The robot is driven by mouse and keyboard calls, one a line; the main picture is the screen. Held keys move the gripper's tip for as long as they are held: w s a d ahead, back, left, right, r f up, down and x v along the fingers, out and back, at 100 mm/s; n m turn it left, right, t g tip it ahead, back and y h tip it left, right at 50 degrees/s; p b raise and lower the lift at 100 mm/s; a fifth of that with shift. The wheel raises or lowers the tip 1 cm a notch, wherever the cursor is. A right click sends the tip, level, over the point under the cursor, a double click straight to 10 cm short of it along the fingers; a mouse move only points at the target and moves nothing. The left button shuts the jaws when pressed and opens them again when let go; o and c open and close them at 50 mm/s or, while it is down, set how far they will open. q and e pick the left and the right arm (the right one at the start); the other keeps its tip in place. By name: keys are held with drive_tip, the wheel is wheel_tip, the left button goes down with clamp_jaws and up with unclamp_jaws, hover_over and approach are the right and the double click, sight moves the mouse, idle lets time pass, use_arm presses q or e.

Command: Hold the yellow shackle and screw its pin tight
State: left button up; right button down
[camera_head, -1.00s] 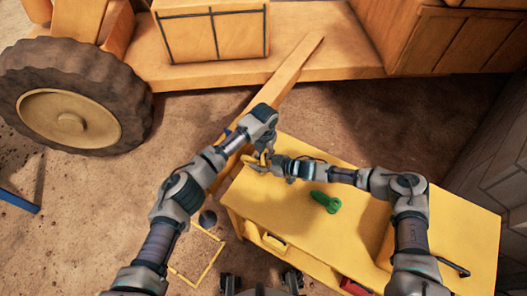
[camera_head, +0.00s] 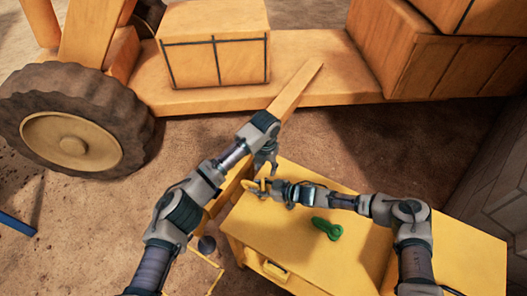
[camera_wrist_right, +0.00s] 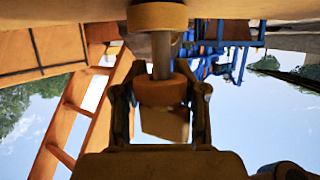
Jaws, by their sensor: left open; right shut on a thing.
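The yellow shackle (camera_head: 254,188) is over the left far corner of the yellow table. In the right wrist view its rounded end (camera_wrist_right: 162,90) sits between my fingers, with the grey pin (camera_wrist_right: 162,55) running up to another yellow round part (camera_wrist_right: 157,16). My right gripper (camera_head: 272,189) comes from the right and is shut on the shackle; it shows in the wrist view (camera_wrist_right: 162,110) too. My left gripper (camera_head: 266,165) is open, pointing down just beyond the shackle. Whether its fingers touch the shackle or pin is too small to tell.
A green object (camera_head: 326,228) lies on the yellow table (camera_head: 350,255), right of the shackle. A long yellow beam (camera_head: 296,88) runs behind my left gripper to the machine. A big tyre (camera_head: 75,120) stands at the left. The table front is mostly clear.

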drive_tip(key=c, duration=0.6)
unclamp_jaws()
drive_tip(key=shift+o, duration=0.2)
